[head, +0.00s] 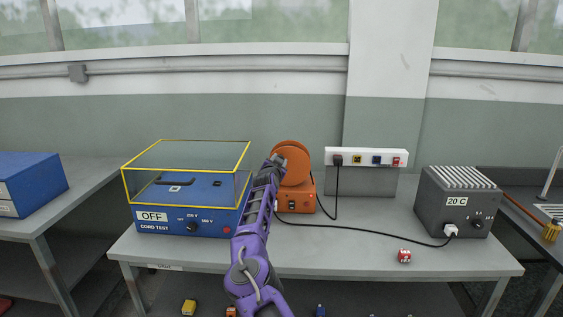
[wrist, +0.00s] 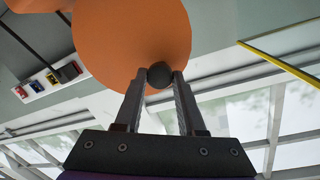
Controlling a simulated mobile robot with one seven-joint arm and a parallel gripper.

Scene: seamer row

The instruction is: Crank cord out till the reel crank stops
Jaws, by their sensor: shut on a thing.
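The orange cord reel (head: 298,162) stands on an orange base on the bench, with its round disc also filling the upper middle of the wrist view (wrist: 130,45). My gripper (wrist: 160,80) is shut on the dark round knob of the reel crank (wrist: 159,73), in front of the disc near its lower edge in that view. In the head view my purple arm reaches up to the reel's left side and hides the crank. A black cord (head: 360,230) runs from near the reel base rightward across the bench to the white plug at the grey heater box.
A blue cord-test box (head: 165,221) with a yellow-edged clear cover and an OFF label stands left of the reel. A white socket strip (head: 366,150) is behind right.

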